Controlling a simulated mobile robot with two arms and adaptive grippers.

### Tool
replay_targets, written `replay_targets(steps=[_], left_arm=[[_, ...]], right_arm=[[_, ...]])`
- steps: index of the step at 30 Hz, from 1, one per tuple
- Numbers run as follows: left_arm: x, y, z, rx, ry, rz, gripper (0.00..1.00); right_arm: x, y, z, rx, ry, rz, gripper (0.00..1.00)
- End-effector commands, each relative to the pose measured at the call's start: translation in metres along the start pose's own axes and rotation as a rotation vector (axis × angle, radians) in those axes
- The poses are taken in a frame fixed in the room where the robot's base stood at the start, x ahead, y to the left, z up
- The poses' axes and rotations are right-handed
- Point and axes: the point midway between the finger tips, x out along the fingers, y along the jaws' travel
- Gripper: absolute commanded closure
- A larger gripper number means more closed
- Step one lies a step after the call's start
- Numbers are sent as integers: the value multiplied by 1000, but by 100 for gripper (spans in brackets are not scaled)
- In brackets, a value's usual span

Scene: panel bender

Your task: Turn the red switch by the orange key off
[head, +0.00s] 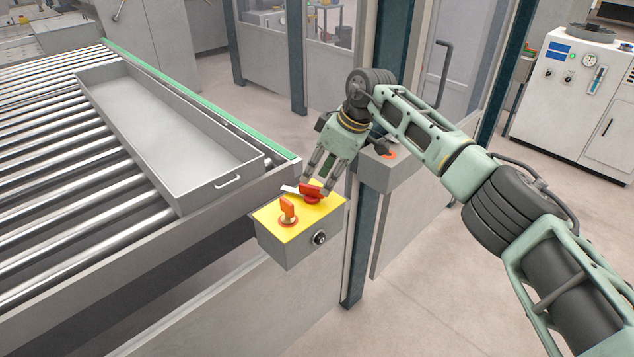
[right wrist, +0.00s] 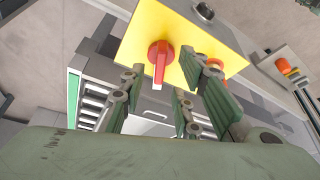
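A grey control box (head: 287,250) with a yellow top stands beside the conveyor's end in the head view. The red switch (head: 311,193) sits on the yellow top, behind the upright orange key (head: 289,208). In the right wrist view the red switch (right wrist: 160,58) shows clearly, its handle pointing down in the picture; the orange key (right wrist: 216,67) is partly hidden by a finger. My right gripper (head: 320,184) is over the red switch, fingers spread on either side of it. I cannot tell whether they touch it. My left gripper is not in view.
A roller conveyor (head: 60,190) with a long grey tray (head: 165,120) lies to the left. A second grey box (head: 385,175) with an orange-red button stands behind the gripper. A dark knob (head: 320,238) is on the box's front. A white cabinet (head: 570,95) stands at right.

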Motion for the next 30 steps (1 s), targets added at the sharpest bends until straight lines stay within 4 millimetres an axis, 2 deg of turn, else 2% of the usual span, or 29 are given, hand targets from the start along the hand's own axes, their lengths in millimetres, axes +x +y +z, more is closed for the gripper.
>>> replay_targets(steps=[1,6,13,25,28,30], left_arm=[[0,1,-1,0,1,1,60],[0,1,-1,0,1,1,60],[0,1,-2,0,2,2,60],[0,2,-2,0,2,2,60],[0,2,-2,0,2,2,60],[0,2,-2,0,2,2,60]], right_arm=[[-14,1,0,-2,3,4,70],[-48,1,-1,-1,3,3,70],[-77,0,-1,-1,2,1,70],[-81,0,-1,-2,4,-1,70],[-71,-8,-9,-34,42,-19,70],[-54,-22,-24,-92,118,-51,70]])
